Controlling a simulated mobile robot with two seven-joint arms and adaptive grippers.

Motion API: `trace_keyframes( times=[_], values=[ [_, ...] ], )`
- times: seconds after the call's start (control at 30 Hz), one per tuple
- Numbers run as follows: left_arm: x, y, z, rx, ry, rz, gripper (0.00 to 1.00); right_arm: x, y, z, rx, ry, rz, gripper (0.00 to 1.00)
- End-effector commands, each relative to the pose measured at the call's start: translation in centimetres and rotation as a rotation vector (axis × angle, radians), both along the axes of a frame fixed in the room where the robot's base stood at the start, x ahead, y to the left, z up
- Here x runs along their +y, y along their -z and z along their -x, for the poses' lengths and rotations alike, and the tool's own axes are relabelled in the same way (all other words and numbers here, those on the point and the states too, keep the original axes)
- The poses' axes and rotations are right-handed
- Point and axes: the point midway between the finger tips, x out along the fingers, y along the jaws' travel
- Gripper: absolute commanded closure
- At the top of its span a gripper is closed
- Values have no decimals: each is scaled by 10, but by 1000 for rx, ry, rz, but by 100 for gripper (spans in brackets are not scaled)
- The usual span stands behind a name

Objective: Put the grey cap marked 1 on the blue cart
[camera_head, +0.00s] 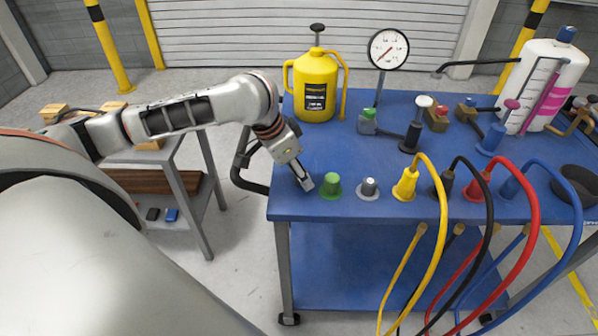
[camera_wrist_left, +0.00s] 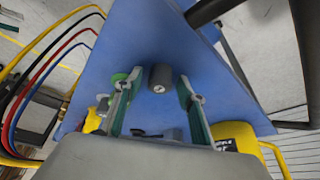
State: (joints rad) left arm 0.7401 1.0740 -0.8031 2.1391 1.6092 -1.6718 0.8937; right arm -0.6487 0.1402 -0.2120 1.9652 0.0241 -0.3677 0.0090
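The blue cart (camera_head: 300,206) stands in front of me with many fittings on its top. My left gripper (camera_head: 306,185) points down over the cart's front left corner, just left of a green cone-shaped cap (camera_head: 331,187). In the left wrist view the left gripper (camera_wrist_left: 161,84) has its two fingers apart. A grey cap (camera_wrist_left: 158,80) with a small pale mark shows between the fingertips, against the blue top, with gaps to both fingers. The mark is too small to read. In the head view this cap is hidden by the gripper. My right gripper is out of view.
A grey post on a white base (camera_head: 369,188) and a yellow connector (camera_head: 405,187) stand right of the green cap, followed by hoses. A yellow can (camera_head: 315,88) and a gauge (camera_head: 388,50) stand behind. A side shelf (camera_head: 190,165) is at left.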

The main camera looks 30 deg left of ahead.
Motion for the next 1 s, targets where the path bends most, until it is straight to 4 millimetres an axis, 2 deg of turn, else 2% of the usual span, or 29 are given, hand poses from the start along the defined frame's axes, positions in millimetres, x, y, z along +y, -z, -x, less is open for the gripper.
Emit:
trace_keyframes(
  times=[0.17, 0.7, 0.83, 1.0],
  values=[
    [0, -3, 0, -1, 1, 0, 60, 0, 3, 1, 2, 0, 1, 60],
    [18, -95, 32, -4, -1, -1, 60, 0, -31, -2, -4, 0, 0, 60],
    [20, -108, 37, -3, -1, -1, 60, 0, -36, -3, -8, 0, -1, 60],
    [21, -114, 41, -1, 0, 0, 60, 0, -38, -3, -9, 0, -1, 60]
  ],
)
